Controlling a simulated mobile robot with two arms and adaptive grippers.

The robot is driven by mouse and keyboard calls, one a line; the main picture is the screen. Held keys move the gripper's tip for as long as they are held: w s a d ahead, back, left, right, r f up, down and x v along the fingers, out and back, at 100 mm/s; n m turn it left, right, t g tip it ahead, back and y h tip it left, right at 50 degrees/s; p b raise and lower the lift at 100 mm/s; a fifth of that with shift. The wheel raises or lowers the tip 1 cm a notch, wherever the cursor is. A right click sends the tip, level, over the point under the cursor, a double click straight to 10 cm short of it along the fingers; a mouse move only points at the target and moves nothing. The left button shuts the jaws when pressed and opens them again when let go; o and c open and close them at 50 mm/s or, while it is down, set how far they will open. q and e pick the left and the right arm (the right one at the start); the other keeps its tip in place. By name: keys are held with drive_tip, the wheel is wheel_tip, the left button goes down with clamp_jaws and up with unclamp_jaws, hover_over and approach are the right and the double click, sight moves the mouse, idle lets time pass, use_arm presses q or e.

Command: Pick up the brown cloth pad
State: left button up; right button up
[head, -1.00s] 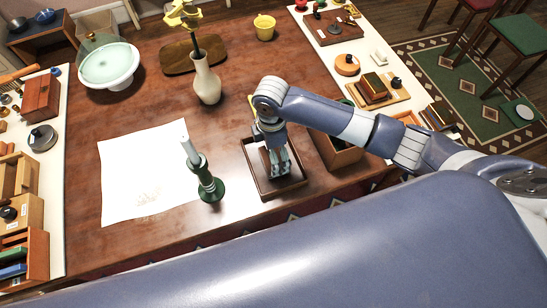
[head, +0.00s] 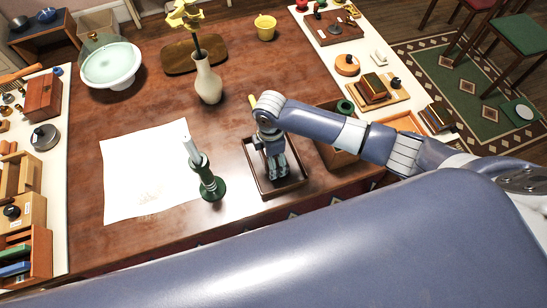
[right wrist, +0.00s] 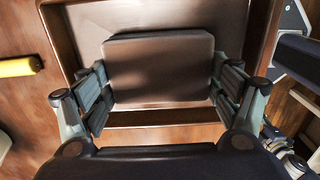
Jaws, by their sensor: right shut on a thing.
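The brown cloth pad (right wrist: 158,68) is a flat, rounded rectangle in the right wrist view, lying inside a shallow brown wooden tray (head: 256,179). My right gripper (head: 279,177) reaches down into the tray in the head view and hides the pad there. In the right wrist view the right gripper (right wrist: 160,88) has one finger at each side of the pad and is shut on it. The pad looks level, and I cannot tell whether it is clear of the tray floor. My left gripper is not in view.
A dark green candlestick (head: 208,182) with a white candle stands just left of the tray. A wooden box (head: 342,137) is close on the right. A white paper sheet (head: 148,170) lies at left, and a cream vase (head: 208,80) stands behind. The middle table is clear.

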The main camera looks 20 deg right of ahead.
drive_tip(key=shift+r, duration=0.5)
wheel_tip(320, 180, up, 2)
drive_tip(key=shift+r+b, duration=0.2)
drive_tip(key=shift+b, duration=0.3)
drive_tip(key=s+a, duration=0.2)
drive_tip(key=s, duration=0.2)
drive_tip(key=s+a+r+b, duration=0.1)
drive_tip(key=s+a, duration=0.2)
drive_tip(key=s, duration=0.2)
drive_tip(key=s+a+b, duration=0.1)
drive_tip(key=s+a, duration=0.2)
drive_tip(key=s, duration=0.1)
drive_tip(key=shift+s+a+r, duration=0.1)
drive_tip(key=shift+s+r, duration=0.2)
drive_tip(key=shift+s, duration=0.1)
